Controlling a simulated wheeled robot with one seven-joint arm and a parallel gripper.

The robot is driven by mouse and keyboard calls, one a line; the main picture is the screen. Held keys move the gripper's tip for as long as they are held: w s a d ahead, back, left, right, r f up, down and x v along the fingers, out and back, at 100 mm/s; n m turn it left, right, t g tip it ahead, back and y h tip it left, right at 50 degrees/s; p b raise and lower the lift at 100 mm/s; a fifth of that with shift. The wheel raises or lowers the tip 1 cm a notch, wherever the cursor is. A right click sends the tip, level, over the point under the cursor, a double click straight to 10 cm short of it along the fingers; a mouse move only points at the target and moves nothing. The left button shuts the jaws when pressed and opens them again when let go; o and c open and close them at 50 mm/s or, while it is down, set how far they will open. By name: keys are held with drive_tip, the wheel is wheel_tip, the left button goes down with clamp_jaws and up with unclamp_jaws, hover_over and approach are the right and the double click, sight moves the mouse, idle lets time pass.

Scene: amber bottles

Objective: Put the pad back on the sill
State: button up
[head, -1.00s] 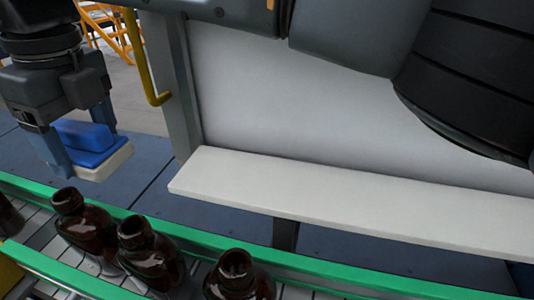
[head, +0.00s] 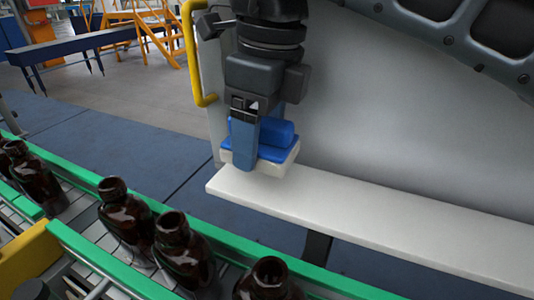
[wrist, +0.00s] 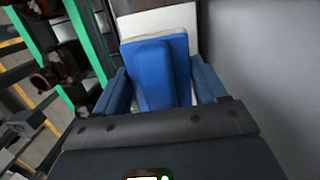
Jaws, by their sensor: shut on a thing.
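The pad has a blue top with a raised blue grip and a white underside (head: 281,166). My gripper (head: 262,148) is shut on the pad by its blue grip. In the head view the pad is at or just above the left end of the white sill (head: 390,211); I cannot tell whether it touches. In the wrist view the pad (wrist: 160,70) sits between my two blue fingers, and part of the white sill shows beyond it. The near finger hides part of the pad in the head view.
A conveyor with green rails (head: 215,248) runs in front of the sill and carries several amber bottles (head: 183,250). A grey panel (head: 390,130) stands behind the sill. A yellow handrail (head: 190,55) is left of the panel. The rest of the sill is bare.

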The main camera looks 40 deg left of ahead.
sight(272, 119)
drive_tip(key=shift+w+d+f+b, duration=0.2)
drive_tip(key=shift+f+b, duration=0.25)
drive_tip(key=shift+f, duration=0.45)
drive_tip(key=shift+w+d+f+b, duration=0.15)
drive_tip(key=shift+f+b, duration=0.25)
drive_tip(key=shift+f, duration=0.45)
drive_tip(key=shift+f, duration=0.15)
drive_tip(key=o, duration=1.1)
drive_tip(key=shift+d+r+b, duration=0.2)
drive_tip(key=shift+d+r, duration=0.05)
drive_tip(key=shift+r, duration=1.7)
drive_tip(key=shift+d+r+b, duration=0.2)
drive_tip(key=shift+r, duration=1.75)
